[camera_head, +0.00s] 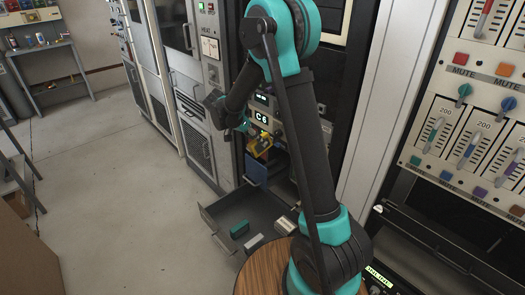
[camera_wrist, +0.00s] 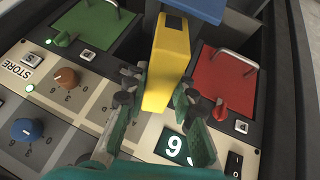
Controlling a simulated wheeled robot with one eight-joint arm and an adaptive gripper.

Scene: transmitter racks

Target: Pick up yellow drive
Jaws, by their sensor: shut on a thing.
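The yellow drive (camera_wrist: 172,62) is a long yellow block with a dark patch near its far end. It lies between the two fingers of my gripper (camera_wrist: 160,108), which is shut on its near end. In the head view the yellow drive (camera_head: 261,145) shows small at the rack front, just beside my gripper (camera_head: 250,131). A blue panel (camera_wrist: 203,8) lies beyond the drive's far end in the wrist view. The blue panel (camera_head: 256,170) also shows below the drive in the head view. I cannot tell whether the drive still touches its bay.
Green (camera_wrist: 95,22) and red (camera_wrist: 222,82) panels with metal handles flank the drive. An orange knob (camera_wrist: 66,78) and a blue knob (camera_wrist: 27,129) sit on the rack face. An open drawer (camera_head: 222,207) below holds a green block (camera_head: 239,229) and a grey block (camera_head: 254,242).

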